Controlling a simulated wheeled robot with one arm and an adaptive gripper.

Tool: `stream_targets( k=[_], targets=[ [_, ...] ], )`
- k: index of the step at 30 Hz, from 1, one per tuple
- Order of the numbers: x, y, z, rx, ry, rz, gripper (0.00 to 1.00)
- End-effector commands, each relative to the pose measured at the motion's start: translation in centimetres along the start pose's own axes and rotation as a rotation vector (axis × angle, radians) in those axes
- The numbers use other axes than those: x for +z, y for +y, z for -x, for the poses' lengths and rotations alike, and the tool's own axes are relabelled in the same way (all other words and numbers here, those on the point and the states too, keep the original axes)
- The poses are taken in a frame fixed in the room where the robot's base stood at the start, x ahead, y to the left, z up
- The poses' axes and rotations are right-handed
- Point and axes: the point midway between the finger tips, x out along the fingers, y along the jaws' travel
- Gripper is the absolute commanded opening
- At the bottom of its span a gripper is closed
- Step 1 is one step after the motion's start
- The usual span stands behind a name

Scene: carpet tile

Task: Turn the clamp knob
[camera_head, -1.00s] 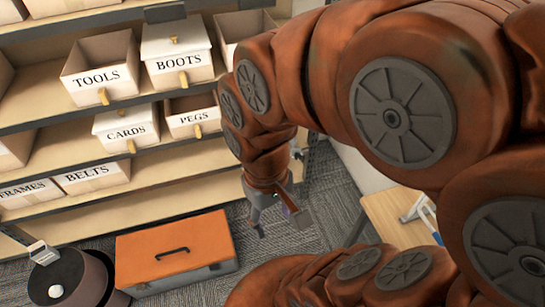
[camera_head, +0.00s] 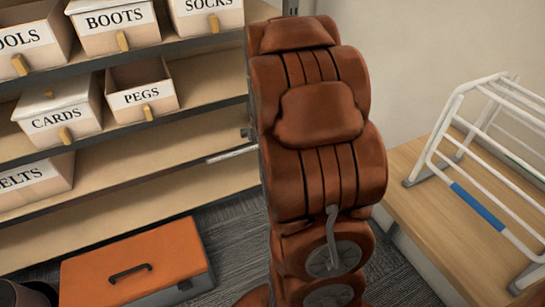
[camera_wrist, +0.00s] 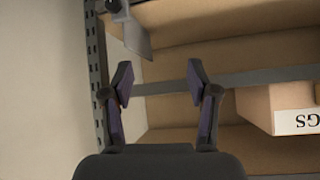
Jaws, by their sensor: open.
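A dark, round knob-like part (camera_wrist: 114,6) sits at the top edge of the wrist view, by the perforated shelf post, partly cut off by the frame. A flat grey plate (camera_wrist: 137,38) extends from it; I take these for the clamp and its knob. My gripper (camera_wrist: 158,82) is open and empty, its two fingers pointing towards the shelf, below the knob in that view and apart from it. In the head view my arm hides the gripper and the knob. A thin light bar (camera_head: 232,154) shows left of my arm there; I cannot tell if it belongs to the clamp.
The shelf holds labelled bins, among them PEGS (camera_head: 142,97) and CARDS (camera_head: 58,115). An orange toolbox (camera_head: 135,268) stands on the carpet at lower left. A white rack (camera_head: 485,150) stands on a wooden table (camera_head: 440,235) at right. The perforated post (camera_wrist: 97,80) is close to the left finger.

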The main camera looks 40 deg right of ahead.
Motion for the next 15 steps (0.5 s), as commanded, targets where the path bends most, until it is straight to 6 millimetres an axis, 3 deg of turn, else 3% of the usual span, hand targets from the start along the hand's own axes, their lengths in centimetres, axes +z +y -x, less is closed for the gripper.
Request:
stream_targets(
  k=[1, 6, 15],
  targets=[
    [1.7, 1.3, -2.9, -0.012, 0.033, -0.029, 0.59],
    [3.2, 3.9, -8.5, -0.092, 0.181, -0.129, 0.59],
    [7.0, 8.6, -15.1, -0.27, 0.433, -0.344, 0.59]
  ],
)
